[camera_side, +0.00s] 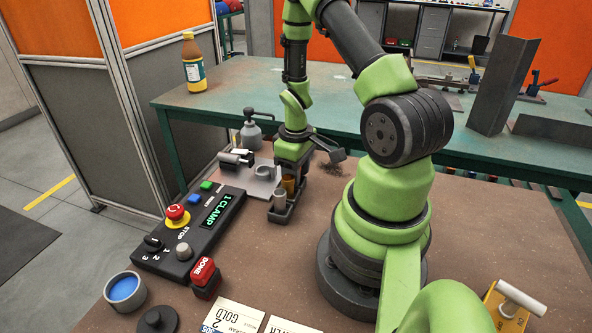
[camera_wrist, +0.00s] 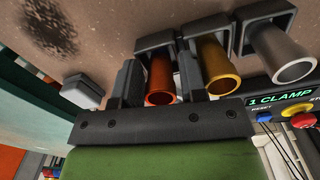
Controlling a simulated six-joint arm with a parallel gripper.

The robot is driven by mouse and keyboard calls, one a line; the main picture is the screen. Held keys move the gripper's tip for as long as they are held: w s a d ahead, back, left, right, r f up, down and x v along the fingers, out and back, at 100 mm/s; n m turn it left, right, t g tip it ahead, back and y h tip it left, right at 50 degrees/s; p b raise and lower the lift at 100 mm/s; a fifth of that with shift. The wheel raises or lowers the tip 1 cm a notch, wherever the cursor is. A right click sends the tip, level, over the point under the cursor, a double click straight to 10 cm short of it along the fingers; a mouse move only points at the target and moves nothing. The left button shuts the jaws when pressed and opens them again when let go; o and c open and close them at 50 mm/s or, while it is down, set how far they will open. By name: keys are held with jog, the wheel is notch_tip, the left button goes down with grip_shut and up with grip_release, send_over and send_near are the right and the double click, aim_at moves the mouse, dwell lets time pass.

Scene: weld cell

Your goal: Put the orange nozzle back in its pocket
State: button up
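The orange nozzle (camera_wrist: 160,80) shows in the wrist view between the two fingers of my gripper (camera_wrist: 161,84). Its far end is at a dark square pocket (camera_wrist: 155,42) of the nozzle rack, and it appears to stand in it; how deep it sits is hidden. The fingers are close beside the nozzle, and I cannot tell whether they touch it. In the side view my gripper (camera_side: 291,168) is low at the far end of the rack (camera_side: 287,213) and hides the orange nozzle.
A gold nozzle (camera_wrist: 217,68) and a silver nozzle (camera_wrist: 280,52) stand in the neighbouring pockets. The control box (camera_side: 190,237) with its stop button lies left of the rack. A grey fixture plate (camera_side: 262,186) is close behind. Brown tabletop in front of the rack is clear.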

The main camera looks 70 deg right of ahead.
notch_tip(320, 180, up, 12)
jog(key=w+a+r+m+t, duration=0.1)
jog(key=w+a+r+t, duration=0.15)
jog(key=a+r, duration=0.8)
jog(key=s+a+r+m+t+y, duration=0.1)
jog(key=s+a+r+t, duration=0.3)
jog(key=a, duration=0.5)
notch_tip(320, 180, up, 2)
jog(key=s+y, duration=0.1)
jog(key=s, duration=0.1)
jog(key=shift+s+a+r+t, duration=0.2)
jog(key=shift+s+a+t, duration=0.05)
jog(key=shift+s+t, duration=0.15)
